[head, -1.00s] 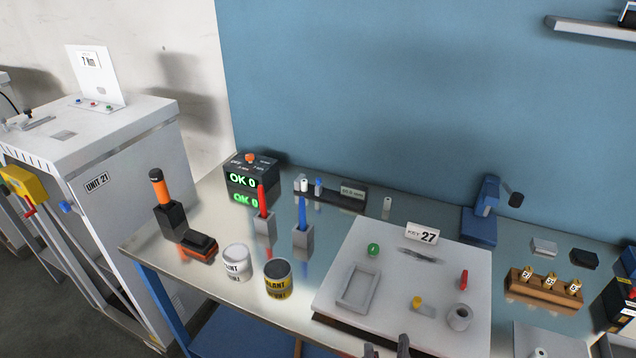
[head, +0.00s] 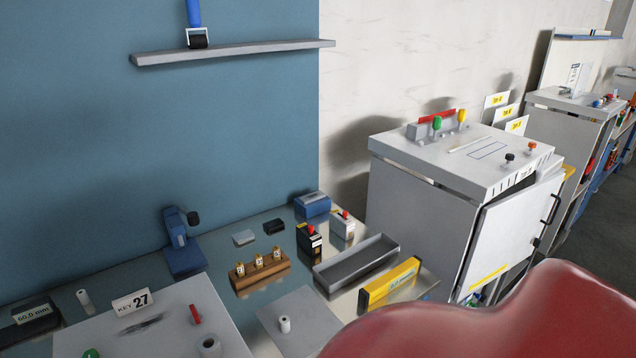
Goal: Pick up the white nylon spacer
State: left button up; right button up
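Two small white cylinders are in view, and I cannot tell for sure which is the nylon spacer. One white cylinder (head: 84,298) stands upright on the steel bench, behind the pale board and beside the dark 60.0 mm block. The other, a shorter white cylinder (head: 285,325) with a hole in its top, stands on a grey mat (head: 318,312) at the bottom middle. Neither of my grippers is in the head view now.
A pale board (head: 185,297) bears a KEY 27 card, tweezers, a red piece and a grey ring. Right of it are a wooden block (head: 262,272) with several labelled pieces, a grey tray (head: 356,262) and a yellow box (head: 390,283). The lower right is blocked from view.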

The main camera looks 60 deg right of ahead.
aim_at(284, 320)
jog(key=z, duration=1.5)
jog(key=i+l+z, duration=0.1)
jog(key=z, duration=0.3)
jog(key=l, duration=0.1)
